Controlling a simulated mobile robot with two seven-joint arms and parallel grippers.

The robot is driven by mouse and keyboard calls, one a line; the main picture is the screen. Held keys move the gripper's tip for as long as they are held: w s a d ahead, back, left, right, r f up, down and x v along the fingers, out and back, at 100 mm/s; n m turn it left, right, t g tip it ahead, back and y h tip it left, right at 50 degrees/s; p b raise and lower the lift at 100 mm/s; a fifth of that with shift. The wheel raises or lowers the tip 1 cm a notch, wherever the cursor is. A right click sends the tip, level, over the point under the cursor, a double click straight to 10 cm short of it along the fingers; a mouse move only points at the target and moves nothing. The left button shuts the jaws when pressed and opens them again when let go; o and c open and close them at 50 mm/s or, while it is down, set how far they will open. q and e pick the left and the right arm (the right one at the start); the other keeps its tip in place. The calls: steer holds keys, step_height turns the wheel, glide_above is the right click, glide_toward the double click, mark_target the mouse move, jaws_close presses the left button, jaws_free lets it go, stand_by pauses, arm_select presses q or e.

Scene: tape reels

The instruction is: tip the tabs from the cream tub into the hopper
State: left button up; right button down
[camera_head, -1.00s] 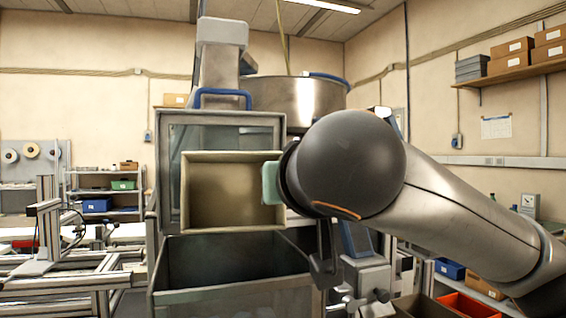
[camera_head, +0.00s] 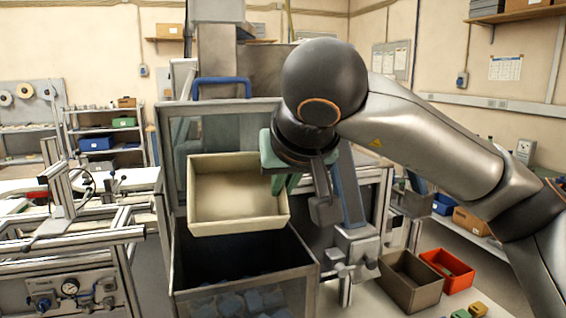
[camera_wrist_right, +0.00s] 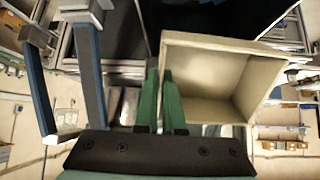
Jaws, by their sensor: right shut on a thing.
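The cream tub (camera_head: 237,205) hangs tipped over the open mouth of the dark grey hopper (camera_head: 304,250), its open side facing me. I see no tabs inside the tub. Grey-blue tabs (camera_head: 240,302) show low at the hopper's front. My right gripper (camera_head: 280,182) is shut on the tub's right wall. In the right wrist view its green fingers (camera_wrist_right: 160,100) grip the edge of the tub (camera_wrist_right: 210,75), and the part of the wall between them is hidden. My left gripper is not in view.
The hopper's raised lid (camera_head: 180,135) stands behind the tub. A brown bin (camera_head: 411,282) and a red bin (camera_head: 447,270) are at the right, with small yellow and green pieces in front. An aluminium frame (camera_head: 85,240) stands to the left.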

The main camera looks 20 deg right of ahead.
steer(key=shift+r+g+p, duration=0.45)
steer(key=shift+g+p, duration=0.05)
steer(key=shift+p, duration=0.45)
steer(key=shift+g, duration=0.4)
steer(key=g, duration=0.2)
steer(key=shift+r+g+y, duration=0.1)
steer(key=shift+g+y, duration=0.2)
steer(key=shift+g, duration=0.1)
steer(key=g, duration=0.1)
steer(key=r+g, duration=0.1)
steer(key=g, duration=0.1)
steer(key=shift+g+y, duration=0.3)
steer(key=shift+g, duration=0.5)
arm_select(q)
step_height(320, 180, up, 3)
